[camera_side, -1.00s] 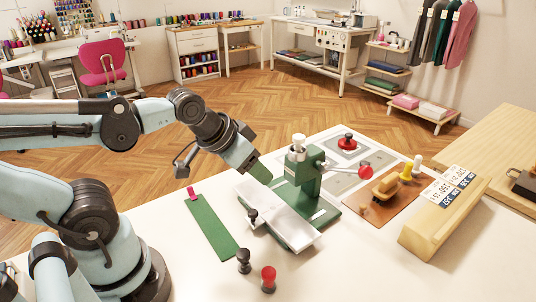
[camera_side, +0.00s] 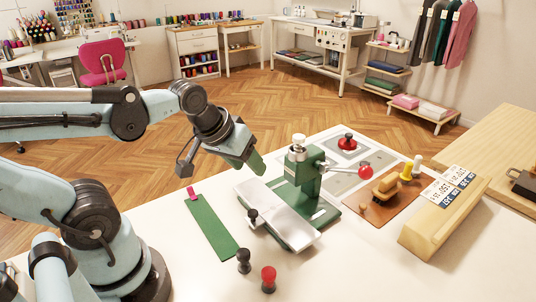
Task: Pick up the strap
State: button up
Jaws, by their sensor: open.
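The strap appears to be the long flat green band (camera_side: 212,228) with a pink end (camera_side: 191,191), lying on the white table in front of my arm. My gripper (camera_side: 222,168) is above the table, over the strap's far end and to its right in the picture. Its jaws are wide apart: a dark finger on the left and a pale finger with a green tip on the right. Nothing shows between them, and the gripper is clear of the strap.
A green hand press (camera_side: 306,188) with a red knob stands close right of the strap, its pale bed (camera_side: 283,215) toward it. Black (camera_side: 244,262) and red (camera_side: 268,279) stamps stand near the strap's near end. A wooden block (camera_side: 440,225) lies farther right.

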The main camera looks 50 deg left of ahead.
jog(key=s+a+n+g, duration=0.25)
jog(key=a+n, duration=0.55)
jog(key=n, duration=0.6)
jog(key=n+g, duration=0.4)
jog(key=n, duration=1.3)
send_over(192, 187)
jog(key=shift+h, duration=0.3)
jog(key=shift+s+d+f, duration=0.1)
jog(key=shift+f, duration=1.8)
jog(key=shift+s+d+f, duration=0.1)
jog(key=shift+f, duration=1.75)
jog(key=shift+w+a+f, duration=0.1)
jog(key=shift+a+f, duration=0.05)
jog(key=shift+f, duration=0.6)
jog(key=shift+w+a+f, duration=0.1)
jog(key=shift+a+f, duration=0.05)
jog(key=shift+f, duration=1.75)
grip_shut()
